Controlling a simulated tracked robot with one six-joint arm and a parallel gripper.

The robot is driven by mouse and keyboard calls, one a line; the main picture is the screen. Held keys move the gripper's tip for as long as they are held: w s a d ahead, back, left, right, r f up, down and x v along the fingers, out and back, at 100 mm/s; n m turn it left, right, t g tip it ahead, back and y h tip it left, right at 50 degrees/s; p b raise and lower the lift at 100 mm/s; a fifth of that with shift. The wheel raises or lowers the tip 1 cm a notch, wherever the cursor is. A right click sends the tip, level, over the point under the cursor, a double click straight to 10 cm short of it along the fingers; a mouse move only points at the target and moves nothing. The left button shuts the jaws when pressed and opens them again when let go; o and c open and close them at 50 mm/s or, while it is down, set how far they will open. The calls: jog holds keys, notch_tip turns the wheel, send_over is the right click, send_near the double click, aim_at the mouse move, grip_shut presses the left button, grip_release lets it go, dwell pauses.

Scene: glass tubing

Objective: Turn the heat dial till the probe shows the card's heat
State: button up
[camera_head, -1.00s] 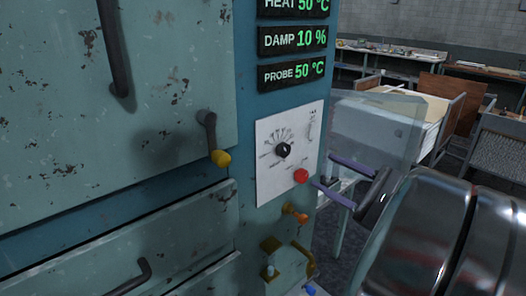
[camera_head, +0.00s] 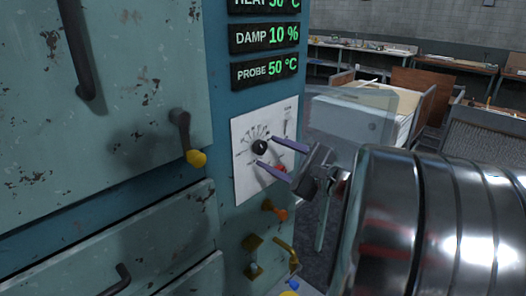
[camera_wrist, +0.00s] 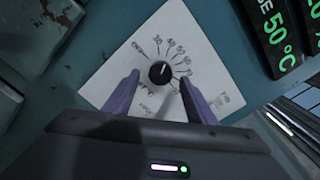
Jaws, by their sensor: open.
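The black heat dial (camera_head: 260,147) sits on a white scale plate (camera_head: 241,186) on the teal cabinet front. The dial (camera_wrist: 160,72) also shows in the wrist view, with its white pointer line and printed marks around it. My gripper (camera_head: 279,157) is open, its two purple fingers pointing at the plate. In the wrist view the fingers (camera_wrist: 155,84) lie left and right of the dial's lower side, apart from it. The probe display (camera_head: 264,71) reads 50 °C. The heat display (camera_head: 264,5) is cut off at the top and seems to read 50 °C. I see no card.
A red button (camera_head: 281,169) is partly behind my lower finger. An orange knob (camera_head: 275,210) and brass fittings (camera_head: 254,256) stick out below the plate. The damp display (camera_head: 264,37) reads 10 %.

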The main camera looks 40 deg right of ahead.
aim_at(259, 147)
jog(key=shift+w+a, duration=0.25)
jog(key=shift+w, duration=1)
jog(key=c, duration=1)
